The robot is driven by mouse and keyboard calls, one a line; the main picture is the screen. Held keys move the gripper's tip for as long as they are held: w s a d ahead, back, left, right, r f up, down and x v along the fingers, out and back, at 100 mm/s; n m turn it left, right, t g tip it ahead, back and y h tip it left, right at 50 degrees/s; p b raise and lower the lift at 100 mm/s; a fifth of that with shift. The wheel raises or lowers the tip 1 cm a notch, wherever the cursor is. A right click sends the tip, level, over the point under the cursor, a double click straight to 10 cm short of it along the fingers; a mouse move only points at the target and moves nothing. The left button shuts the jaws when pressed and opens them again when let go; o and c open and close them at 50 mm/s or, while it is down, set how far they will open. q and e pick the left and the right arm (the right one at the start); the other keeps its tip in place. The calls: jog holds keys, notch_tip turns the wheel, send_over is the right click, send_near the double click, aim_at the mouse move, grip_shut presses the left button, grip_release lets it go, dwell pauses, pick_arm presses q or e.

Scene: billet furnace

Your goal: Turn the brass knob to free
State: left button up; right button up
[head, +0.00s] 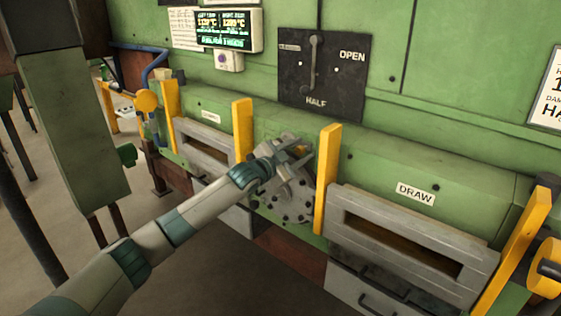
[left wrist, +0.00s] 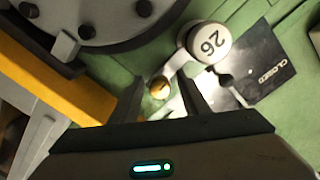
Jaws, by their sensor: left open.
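The brass knob (left wrist: 159,88) is a small round golden piece in the left wrist view, close to a pale metal arm. It appears between the two fingers of my left gripper (left wrist: 160,77), which are apart on either side of it. I cannot tell whether it lies between the fingertips or just beyond them. In the head view my left gripper (head: 290,153) reaches to the round bolted flange (head: 294,196) on the green furnace front and hides most of what is there. My right gripper is not in view.
Yellow posts (head: 327,180) stand on both sides of the flange. A grey slotted door (head: 410,225) is to the right. A lever plate (head: 330,75) is above.

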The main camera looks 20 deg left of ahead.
pick_arm(q)
jog(key=b+v, duration=0.6)
jog(key=v, duration=1.1)
jog(key=shift+a, duration=0.1)
